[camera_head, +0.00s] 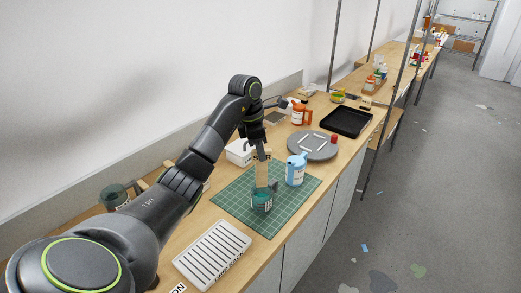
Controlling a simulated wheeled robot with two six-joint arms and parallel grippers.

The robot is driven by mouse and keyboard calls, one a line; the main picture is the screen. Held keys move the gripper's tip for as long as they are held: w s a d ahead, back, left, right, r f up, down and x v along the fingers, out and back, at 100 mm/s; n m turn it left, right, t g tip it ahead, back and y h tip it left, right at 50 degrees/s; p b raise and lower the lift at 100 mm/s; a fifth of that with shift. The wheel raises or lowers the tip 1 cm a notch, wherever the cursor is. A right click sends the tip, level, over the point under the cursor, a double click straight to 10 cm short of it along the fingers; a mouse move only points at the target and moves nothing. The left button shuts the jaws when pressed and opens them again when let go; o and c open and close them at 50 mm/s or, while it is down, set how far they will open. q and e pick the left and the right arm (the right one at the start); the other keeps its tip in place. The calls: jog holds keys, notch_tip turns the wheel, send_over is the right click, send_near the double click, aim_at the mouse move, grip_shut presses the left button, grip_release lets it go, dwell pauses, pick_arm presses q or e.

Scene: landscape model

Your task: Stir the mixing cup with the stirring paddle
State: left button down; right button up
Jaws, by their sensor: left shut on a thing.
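The mixing cup (261,203) is a small teal-green cup with a pale label, standing on the green cutting mat (292,213). My left gripper (261,153) points down above the cup and is shut on the stirring paddle (262,174), a pale wooden flat stick. The paddle is upright, and its lower end goes down to the cup's mouth; how deep it sits inside I cannot tell. My right gripper is not in view.
A light-blue jug (296,170) stands on the mat just right of the cup. A grey round turntable (313,146), an orange jug (299,114) and a black tray (347,121) stand farther back. A white slotted rack (212,254) lies in front. The mat's right part is clear.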

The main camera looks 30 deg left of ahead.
pick_arm(q)
jog(key=shift+r, duration=0.15)
notch_tip(320, 180, up, 5)
jog(key=p, duration=0.5)
dwell(0.5)
